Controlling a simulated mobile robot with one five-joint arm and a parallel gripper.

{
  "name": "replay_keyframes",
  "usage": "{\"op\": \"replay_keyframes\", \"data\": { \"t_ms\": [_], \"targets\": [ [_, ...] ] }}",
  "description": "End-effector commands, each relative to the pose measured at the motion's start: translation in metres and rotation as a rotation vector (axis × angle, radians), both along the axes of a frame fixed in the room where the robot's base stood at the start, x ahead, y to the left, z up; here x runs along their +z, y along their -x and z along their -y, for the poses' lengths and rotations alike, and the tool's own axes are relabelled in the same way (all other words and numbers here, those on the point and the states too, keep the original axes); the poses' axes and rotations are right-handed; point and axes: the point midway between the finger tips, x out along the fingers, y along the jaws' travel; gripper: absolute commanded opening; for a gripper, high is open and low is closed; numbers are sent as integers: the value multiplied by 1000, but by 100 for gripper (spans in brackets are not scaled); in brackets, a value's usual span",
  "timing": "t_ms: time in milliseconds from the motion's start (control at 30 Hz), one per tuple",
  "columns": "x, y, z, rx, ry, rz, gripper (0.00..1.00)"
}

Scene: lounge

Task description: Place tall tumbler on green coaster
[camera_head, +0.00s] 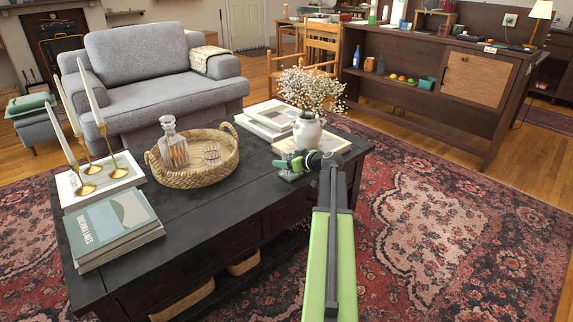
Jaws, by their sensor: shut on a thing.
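My arm reaches forward from the lower right over the coffee table (210,215). My gripper (297,163) is at the table's right end, in front of the white vase and books. It is shut on a small, clear, greyish glass thing, which looks like the tall tumbler (289,174). The gripper hides part of the glass, and I cannot tell whether its base touches the table. I cannot make out a green coaster; the green by the glass looks like part of my wrist.
A wicker tray (160,178) holds a decanter (172,142) and a short glass (212,155). A white vase (307,133) with flowers stands on books (334,150) behind my gripper. Candlesticks (87,188) and books (115,228) fill the left end. The table's front middle is bare.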

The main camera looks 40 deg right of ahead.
Motion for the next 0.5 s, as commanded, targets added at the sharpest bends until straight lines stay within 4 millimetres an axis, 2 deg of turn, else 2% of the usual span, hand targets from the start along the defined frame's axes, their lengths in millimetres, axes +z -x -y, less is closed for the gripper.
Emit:
{"op": "replay_keyframes", "data": {
  "t_ms": [167, 200, 367, 500],
  "targets": [
    [-3, 0, 0, 0, 0, 0, 8],
    [-3, 0, 0, 1, 0, 0, 65],
    [-2, 0, 0, 1, 0, 0, 84],
    [-2, 0, -1, 1, 0, 0, 84]
  ]
}}
